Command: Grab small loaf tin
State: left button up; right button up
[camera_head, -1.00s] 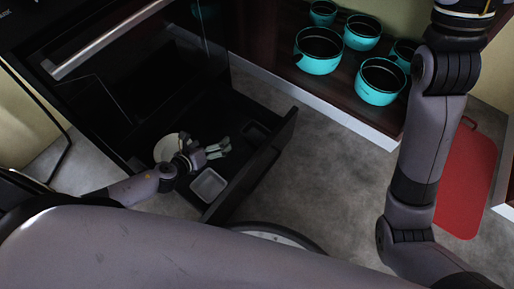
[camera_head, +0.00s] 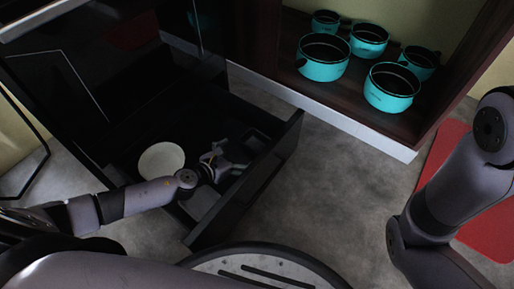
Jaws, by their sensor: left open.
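An open black drawer (camera_head: 285,150) holds two rectangular tins and a round plate. A light grey tin (camera_head: 201,205) lies near the drawer's near end, partly hidden by my left arm. A darker tin (camera_head: 256,139) sits toward the far end. I cannot tell from size alone which is the small loaf tin. My left gripper (camera_head: 236,166) is open, over the drawer between the two tins, fingers pointing right; no contact can be made out. My right arm shows at the right, but its gripper is out of view.
A cream round plate (camera_head: 160,160) lies in the drawer left of my gripper. Several turquoise pots (camera_head: 391,88) stand on a dark wooden shelf (camera_head: 430,120) behind. Grey floor (camera_head: 320,200) is clear between.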

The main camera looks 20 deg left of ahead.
aim_at(263, 139)
pick_arm(q)
jog(key=b+x, duration=0.1)
jog(key=x, duration=0.3)
jog(key=shift+w+f, duration=0.1)
jog(key=b+x, duration=0.3)
jog(key=x, duration=0.1)
jog(key=shift+w, duration=0.1)
jog(key=shift+w+d+f, duration=0.1)
jog(key=shift+w+d, duration=0.1)
jog(key=shift+w, duration=0.2)
jog(key=shift+c, duration=0.5)
jog(key=c, duration=0.8)
